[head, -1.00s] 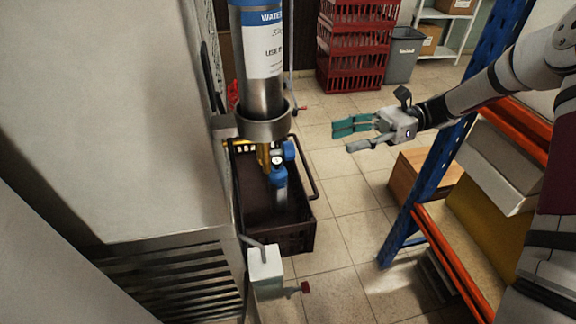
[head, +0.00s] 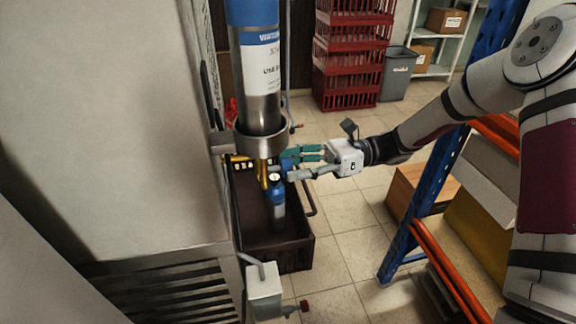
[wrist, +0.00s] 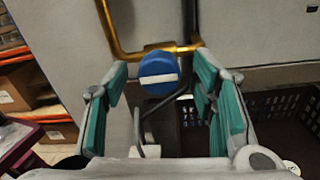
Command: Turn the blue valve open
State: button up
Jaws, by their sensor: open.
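The blue valve (wrist: 158,66) is a round knob with a white bar across its face, lying about level in the wrist view. It sits on yellow-brass piping (wrist: 122,50). My gripper (wrist: 160,76) is open, with its teal finger pads to the left and right of the knob. Contact with the knob cannot be made out. In the head view my gripper (head: 292,165) reaches in from the right beside the valve, below the steel cylinder, and the fingers partly hide the knob. A gauge (head: 274,178) and a blue-topped fitting are close by.
A steel cylinder (head: 260,95) in a ring bracket (head: 266,142) hangs just above. A dark crate (head: 285,257) stands below. Blue shelf uprights (head: 430,185) flank my arm on the right. Red crates (head: 351,60) and a grey bin (head: 398,75) are at the back.

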jog(key=shift+x, duration=0.8)
jog(key=shift+c, duration=0.4)
jog(key=c, duration=1.1)
